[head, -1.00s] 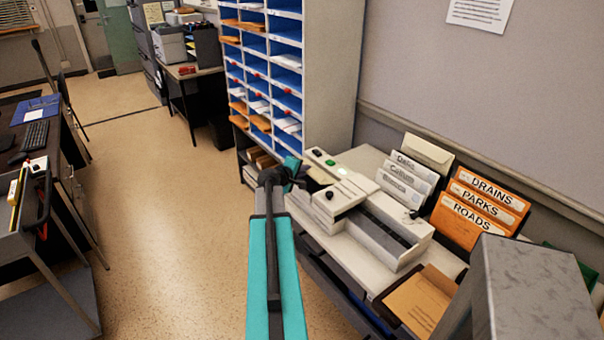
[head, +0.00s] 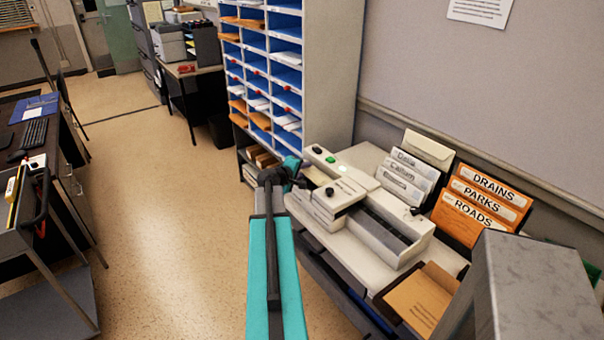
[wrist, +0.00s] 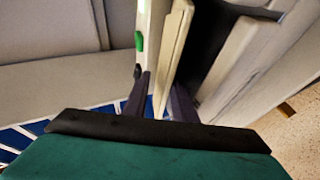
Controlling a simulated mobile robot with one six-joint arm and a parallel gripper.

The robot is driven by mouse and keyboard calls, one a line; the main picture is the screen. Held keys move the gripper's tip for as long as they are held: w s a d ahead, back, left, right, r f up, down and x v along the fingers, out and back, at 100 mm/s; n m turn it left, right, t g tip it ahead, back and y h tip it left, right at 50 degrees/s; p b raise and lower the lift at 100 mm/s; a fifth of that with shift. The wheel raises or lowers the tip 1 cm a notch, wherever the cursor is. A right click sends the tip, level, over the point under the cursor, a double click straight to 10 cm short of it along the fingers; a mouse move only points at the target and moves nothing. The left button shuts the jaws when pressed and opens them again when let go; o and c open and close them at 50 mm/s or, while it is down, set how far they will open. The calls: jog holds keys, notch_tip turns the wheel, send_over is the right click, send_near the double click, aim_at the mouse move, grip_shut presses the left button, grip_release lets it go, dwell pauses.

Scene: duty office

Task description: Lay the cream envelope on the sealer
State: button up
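A cream envelope (head: 428,149) stands upright at the back of the rack, behind white name cards. The sealer (head: 390,222) is the long cream machine on the side table, with a green button and a raised, labelled housing. My gripper (head: 297,178) is at the sealer's left end, partly hidden by my arm. In the wrist view, the fingers (wrist: 161,98) are apart, with a narrow cream strip (wrist: 175,45) between them. I cannot tell whether this strip is held or is part of the sealer. The sealer's green button (wrist: 139,42) shows just left of it.
Orange folders (head: 480,205) marked DRAINS, PARKS and ROADS stand right of the name cards. A brown envelope (head: 418,303) lies in front of the sealer's right end. Blue pigeonholes (head: 284,80) stand behind my gripper. A grey metal block (head: 535,290) fills the lower right.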

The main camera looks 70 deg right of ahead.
jog(key=shift+a, duration=0.1)
dwell(0.3)
jog(key=b+v, duration=0.2)
jog(key=v, duration=1.1)
jog(key=shift+a+b, duration=0.35)
jog(key=shift+b, duration=0.05)
jog(key=shift+w, duration=0.1)
dwell(0.8)
